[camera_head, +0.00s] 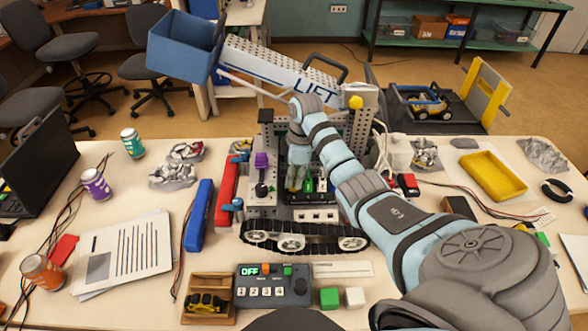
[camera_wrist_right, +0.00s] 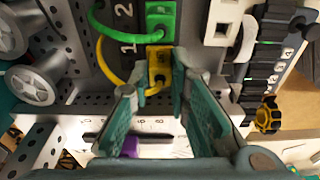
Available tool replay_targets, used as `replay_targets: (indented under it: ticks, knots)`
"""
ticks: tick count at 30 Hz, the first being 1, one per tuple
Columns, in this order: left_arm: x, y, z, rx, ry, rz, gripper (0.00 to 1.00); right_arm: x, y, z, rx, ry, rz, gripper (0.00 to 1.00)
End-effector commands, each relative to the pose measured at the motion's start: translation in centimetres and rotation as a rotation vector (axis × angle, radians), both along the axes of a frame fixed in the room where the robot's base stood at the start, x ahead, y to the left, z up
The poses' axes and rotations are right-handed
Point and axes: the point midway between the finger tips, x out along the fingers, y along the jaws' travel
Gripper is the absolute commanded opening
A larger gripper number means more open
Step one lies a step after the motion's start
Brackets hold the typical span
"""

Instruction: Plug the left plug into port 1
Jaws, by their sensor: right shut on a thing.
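My right gripper (camera_wrist_right: 162,88) is shut on the yellow plug (camera_wrist_right: 157,68), which shows between and just beyond its fingertips. A yellow wire loops off to the left of the plug. The plug sits at the panel beside the printed 1 (camera_wrist_right: 127,47); whether it is fully seated I cannot tell. A green plug (camera_wrist_right: 160,20) with a green wire is beside the printed 2 (camera_wrist_right: 125,10). In the head view my right gripper (camera_head: 298,182) reaches down into the tracked robot (camera_head: 290,225), and the arm hides part of it. My left gripper is out of view.
A control box (camera_head: 272,285) reading OFF stands in front of the tracks. A blue bin (camera_head: 186,45) sits on the raised lift arm (camera_head: 270,68). A yellow tray (camera_head: 493,176) lies at right. Papers (camera_head: 125,250) and cans cover the left.

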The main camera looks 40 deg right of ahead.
Motion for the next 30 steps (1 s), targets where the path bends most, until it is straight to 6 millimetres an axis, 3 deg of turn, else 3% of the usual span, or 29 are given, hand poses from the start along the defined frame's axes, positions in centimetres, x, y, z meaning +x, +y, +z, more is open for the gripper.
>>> replay_targets:
  ticks: [30]
  knots:
    - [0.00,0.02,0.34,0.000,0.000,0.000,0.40,-0.05,0.03,-0.71,0.000,0.002,0.000,0.00]
